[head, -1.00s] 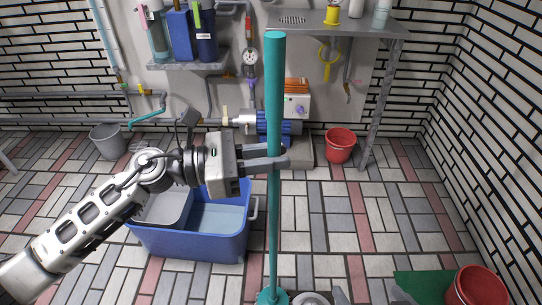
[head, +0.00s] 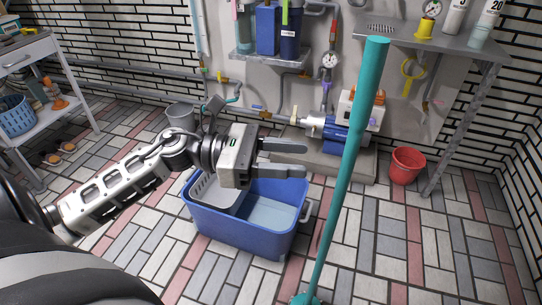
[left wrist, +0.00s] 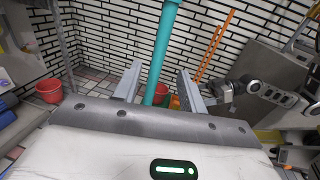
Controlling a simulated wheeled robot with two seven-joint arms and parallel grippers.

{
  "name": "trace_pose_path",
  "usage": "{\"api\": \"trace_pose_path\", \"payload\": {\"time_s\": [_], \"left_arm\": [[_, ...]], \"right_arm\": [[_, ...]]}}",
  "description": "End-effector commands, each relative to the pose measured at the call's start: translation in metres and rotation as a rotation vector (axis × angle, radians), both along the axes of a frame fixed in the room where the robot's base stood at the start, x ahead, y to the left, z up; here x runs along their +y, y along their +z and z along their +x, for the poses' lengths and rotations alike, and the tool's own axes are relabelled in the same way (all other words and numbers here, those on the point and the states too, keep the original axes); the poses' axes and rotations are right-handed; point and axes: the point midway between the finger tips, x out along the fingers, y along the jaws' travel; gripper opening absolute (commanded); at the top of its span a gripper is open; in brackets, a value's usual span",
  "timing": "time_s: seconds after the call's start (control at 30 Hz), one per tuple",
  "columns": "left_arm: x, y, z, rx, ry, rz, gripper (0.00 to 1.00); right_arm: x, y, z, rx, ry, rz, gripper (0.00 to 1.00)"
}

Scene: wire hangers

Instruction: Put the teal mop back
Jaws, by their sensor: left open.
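The teal mop (head: 350,150) stands right of centre in the head view, its teal foot (head: 306,299) at the bottom edge of the picture. It leans right in the picture, as nearby posts do, so I cannot tell whether it truly tilts. My left gripper (head: 307,158) is open and empty, its fingers pointing at the pole with a gap between. In the left wrist view the mop pole (left wrist: 162,60) shows beyond the open fingers of the left gripper (left wrist: 160,78). My right arm seems to show at the right there, its gripper (left wrist: 222,92) too small to read.
A blue mop bucket (head: 235,234) with a grey insert stands on the tiles below my left gripper. A red bucket (head: 406,166) and a pump (head: 340,133) are near the back wall. A trolley (head: 38,125) stands at the left. Floor right of the pole is clear.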

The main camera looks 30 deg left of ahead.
Motion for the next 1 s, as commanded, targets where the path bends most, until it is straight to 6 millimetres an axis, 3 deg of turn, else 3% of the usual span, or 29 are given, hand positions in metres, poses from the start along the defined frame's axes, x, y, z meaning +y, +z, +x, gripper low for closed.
{"api": "trace_pose_path", "payload": {"time_s": [0.1,0.3,0.83,1.0], "left_arm": [[0.017,-0.001,-0.009,0.002,0.002,0.001,0.41],[0.029,0.0,-0.016,-0.001,-0.001,0.0,0.41],[0.03,0.001,-0.016,-0.001,-0.001,0.0,0.41],[0.03,0.024,-0.016,-0.002,-0.001,0.0,0.41]], "right_arm": [[0.001,0.002,-0.001,-0.005,0.004,0.001,1.0],[0.001,0.0,-0.003,0.0,0.005,-0.001,1.0],[0.001,-0.001,-0.002,0.001,0.005,-0.001,1.0],[-0.005,0.022,-0.004,-0.008,-0.013,-0.008,1.0]]}}
